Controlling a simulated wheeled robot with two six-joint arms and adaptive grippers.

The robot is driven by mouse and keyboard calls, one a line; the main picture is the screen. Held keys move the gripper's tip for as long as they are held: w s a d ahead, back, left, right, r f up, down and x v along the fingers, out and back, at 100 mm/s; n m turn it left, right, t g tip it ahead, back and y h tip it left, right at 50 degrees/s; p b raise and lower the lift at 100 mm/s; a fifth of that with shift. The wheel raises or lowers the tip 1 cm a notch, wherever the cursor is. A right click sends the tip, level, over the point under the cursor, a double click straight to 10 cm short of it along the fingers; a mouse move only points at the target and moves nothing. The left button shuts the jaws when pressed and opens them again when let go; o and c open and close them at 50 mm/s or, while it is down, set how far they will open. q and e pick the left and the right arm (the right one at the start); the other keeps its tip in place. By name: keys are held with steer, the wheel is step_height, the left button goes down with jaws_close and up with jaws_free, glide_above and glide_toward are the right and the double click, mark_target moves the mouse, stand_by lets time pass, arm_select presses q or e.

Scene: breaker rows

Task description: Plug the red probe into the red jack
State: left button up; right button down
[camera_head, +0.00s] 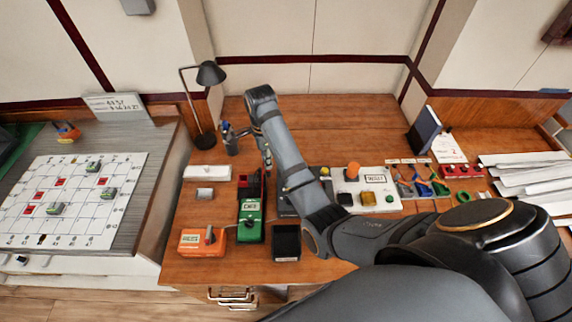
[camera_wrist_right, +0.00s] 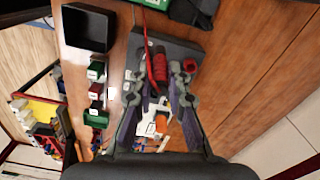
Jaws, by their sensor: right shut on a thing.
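My right gripper (camera_wrist_right: 159,76) is shut on the red probe (camera_wrist_right: 159,64), whose red grip shows between the fingers in the wrist view; a thin red lead runs from it. In the head view the right gripper (camera_head: 267,158) hangs over the back middle of the desk, left of the white panel, and the probe is too small or hidden to tell there. A green meter (camera_head: 250,213) stands on the desk in front of the gripper. I cannot tell surely which spot is the red jack. My left gripper is not in view.
A black open box (camera_head: 286,242) and an orange device (camera_head: 203,240) stand near the desk's front edge. A white panel (camera_head: 372,204) with an orange knob lies right of my forearm. A red block (camera_head: 453,170) stands farther right. A black lamp (camera_head: 207,75) stands behind.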

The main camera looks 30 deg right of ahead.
steer(key=w+d+f, duration=0.2)
steer(key=d+f, duration=0.1)
steer(key=f, duration=0.1)
steer(key=w+d+f+b, duration=0.1)
steer(key=w+d+f, duration=0.1)
steer(key=d+f, duration=0.1)
steer(key=w+d+f, duration=0.2)
steer(key=d+f, duration=0.2)
steer(key=f, duration=0.1)
steer(key=shift+w+f, duration=0.1)
steer(key=shift+w, duration=0.1)
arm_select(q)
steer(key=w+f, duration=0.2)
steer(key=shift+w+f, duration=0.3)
arm_select(e)
steer(key=shift+f, duration=0.1)
arm_select(q)
steer(key=shift+b, duration=0.35)
arm_select(e)
steer(key=shift+f, duration=0.15)
steer(key=c, duration=1.3)
jaws_free()
